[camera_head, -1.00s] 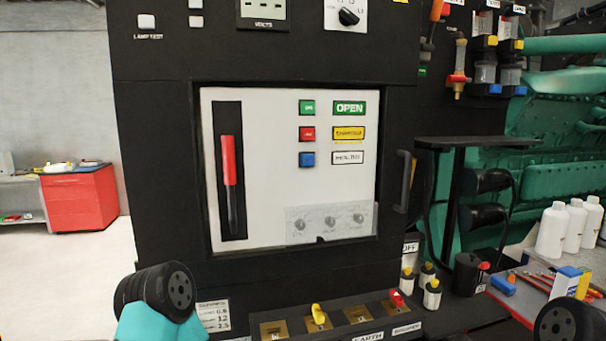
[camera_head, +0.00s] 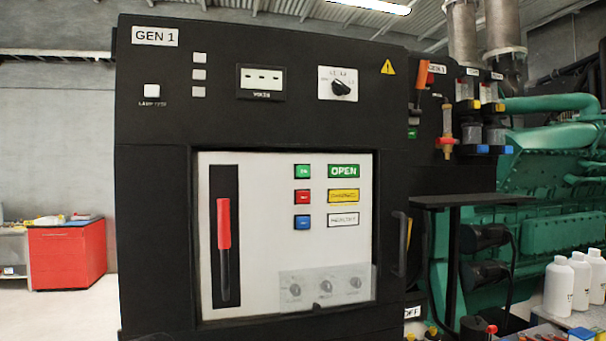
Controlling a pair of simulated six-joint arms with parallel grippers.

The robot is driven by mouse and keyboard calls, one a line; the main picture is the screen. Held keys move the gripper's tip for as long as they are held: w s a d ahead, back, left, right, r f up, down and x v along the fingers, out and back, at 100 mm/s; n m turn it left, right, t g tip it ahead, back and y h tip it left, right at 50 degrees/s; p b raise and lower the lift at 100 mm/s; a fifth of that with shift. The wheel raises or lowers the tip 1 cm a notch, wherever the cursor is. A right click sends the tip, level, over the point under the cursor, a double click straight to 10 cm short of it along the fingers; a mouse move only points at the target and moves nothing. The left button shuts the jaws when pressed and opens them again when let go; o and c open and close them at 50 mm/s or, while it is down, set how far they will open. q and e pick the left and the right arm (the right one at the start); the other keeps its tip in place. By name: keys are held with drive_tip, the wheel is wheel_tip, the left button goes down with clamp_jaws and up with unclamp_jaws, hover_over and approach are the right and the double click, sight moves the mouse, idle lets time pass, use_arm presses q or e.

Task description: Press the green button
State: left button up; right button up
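The green button (camera_head: 302,171) is a small square at the top of a column of three on the white breaker panel (camera_head: 265,270). A red button (camera_head: 302,197) and a blue button (camera_head: 302,222) sit below it. A green OPEN label (camera_head: 343,171) is to its right, with a yellow label (camera_head: 343,196) and a white label (camera_head: 343,220) under that. A lever with a red grip (camera_head: 224,225) stands upright in a black slot at the panel's left. Neither of my grippers shows in this view.
The black GEN 1 cabinet (camera_head: 155,230) frames the panel. A black handle (camera_head: 399,243) sticks out at its right, near a dark shelf (camera_head: 474,200). A clear cover (camera_head: 325,288) crosses the panel's lower right. White bottles (camera_head: 558,287) stand at the far right.

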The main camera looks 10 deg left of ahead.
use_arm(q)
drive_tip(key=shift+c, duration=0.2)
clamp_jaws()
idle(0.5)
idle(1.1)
